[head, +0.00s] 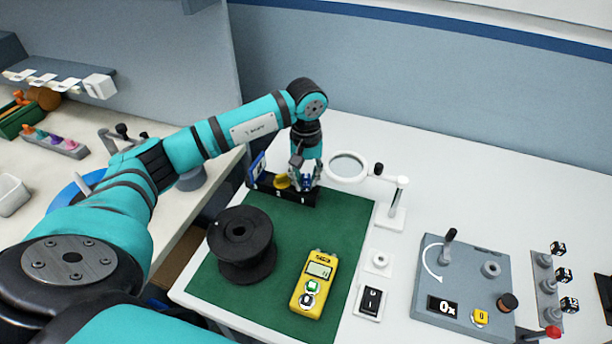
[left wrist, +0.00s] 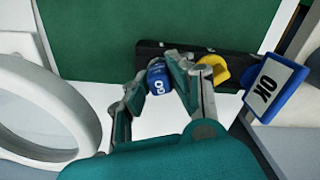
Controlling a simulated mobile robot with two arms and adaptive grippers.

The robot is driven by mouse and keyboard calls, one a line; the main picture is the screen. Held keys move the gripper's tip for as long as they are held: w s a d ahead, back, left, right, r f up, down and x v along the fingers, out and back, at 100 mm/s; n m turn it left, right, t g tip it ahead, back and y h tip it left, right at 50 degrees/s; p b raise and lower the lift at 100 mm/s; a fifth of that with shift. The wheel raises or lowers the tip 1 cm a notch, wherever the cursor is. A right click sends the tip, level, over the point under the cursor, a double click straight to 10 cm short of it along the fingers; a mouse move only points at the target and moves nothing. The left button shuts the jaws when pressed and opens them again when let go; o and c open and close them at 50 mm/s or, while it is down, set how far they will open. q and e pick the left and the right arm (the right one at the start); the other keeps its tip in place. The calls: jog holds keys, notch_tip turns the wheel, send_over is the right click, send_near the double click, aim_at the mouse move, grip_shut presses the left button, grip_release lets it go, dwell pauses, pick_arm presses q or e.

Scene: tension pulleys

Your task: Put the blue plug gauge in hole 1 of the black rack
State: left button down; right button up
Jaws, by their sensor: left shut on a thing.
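My left gripper (head: 306,186) is shut on the blue plug gauge (head: 308,181), at the right end of the black rack (head: 297,197). In the left wrist view, the blue gauge (left wrist: 157,77), with white lettering on its end, sits between the fingers (left wrist: 158,88) over one end of the rack (left wrist: 150,49). The fingers and gauge hide the hole below, so I cannot tell whether the gauge is in it. A yellow gauge (head: 282,183) stands in the rack beside the blue one. My right gripper is not in view.
A blue-framed OK sign (head: 257,166) stands at the rack's left end. A magnifier (head: 347,167) on a white stand is close to the gripper's right. A black spool (head: 241,245) and a yellow meter (head: 314,284) stand on the green mat (head: 330,226).

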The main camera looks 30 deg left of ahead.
pick_arm(q)
jog(key=shift+f, duration=0.25)
jog(key=shift+f, duration=0.1)
dwell(0.4)
jog(key=c, duration=1.1)
grip_release()
